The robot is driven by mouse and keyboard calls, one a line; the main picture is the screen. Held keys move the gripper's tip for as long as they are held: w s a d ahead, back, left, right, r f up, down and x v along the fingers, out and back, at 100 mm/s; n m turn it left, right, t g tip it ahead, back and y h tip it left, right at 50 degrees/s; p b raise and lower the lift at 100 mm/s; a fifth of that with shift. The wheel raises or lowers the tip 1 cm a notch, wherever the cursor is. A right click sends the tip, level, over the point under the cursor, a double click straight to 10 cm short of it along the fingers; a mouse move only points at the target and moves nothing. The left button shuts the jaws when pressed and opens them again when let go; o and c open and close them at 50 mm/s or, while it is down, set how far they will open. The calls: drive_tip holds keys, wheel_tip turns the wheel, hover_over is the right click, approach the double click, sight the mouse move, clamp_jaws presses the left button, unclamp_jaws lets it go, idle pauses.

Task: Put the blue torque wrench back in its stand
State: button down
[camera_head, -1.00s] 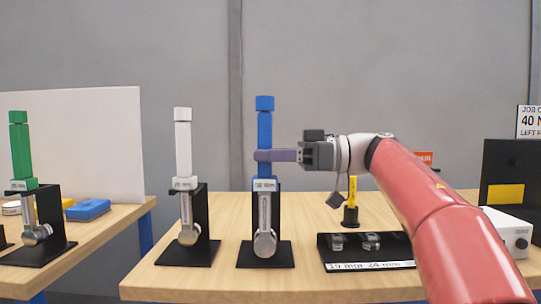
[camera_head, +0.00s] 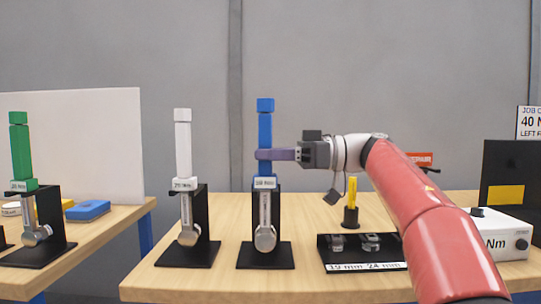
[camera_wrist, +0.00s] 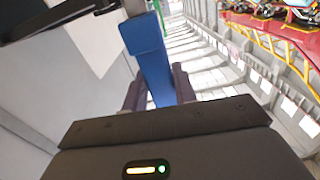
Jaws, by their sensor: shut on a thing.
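The blue torque wrench (camera_head: 265,130) stands upright, head down, at its black stand (camera_head: 284,215) in the middle of the table. Its round metal head (camera_head: 265,239) is low in front of the stand's back plate. My gripper (camera_head: 270,154) reaches in from the right and is shut on the blue handle, just above the white label. In the wrist view the blue handle (camera_wrist: 150,60) passes between the two fingers (camera_wrist: 158,90). I cannot tell whether the wrench's weight rests on the stand.
A white torque wrench (camera_head: 183,145) stands in its own stand to the left, and a green one (camera_head: 20,150) on another table. A black socket tray (camera_head: 365,266), a yellow-handled tool (camera_head: 352,192) and a white box (camera_head: 500,232) lie to the right.

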drive_tip(key=shift+w+r, duration=0.1)
drive_tip(key=shift+w, duration=1.95)
drive_tip(key=shift+f+b, duration=0.45)
drive_tip(key=shift+f, duration=0.35)
idle(1.1)
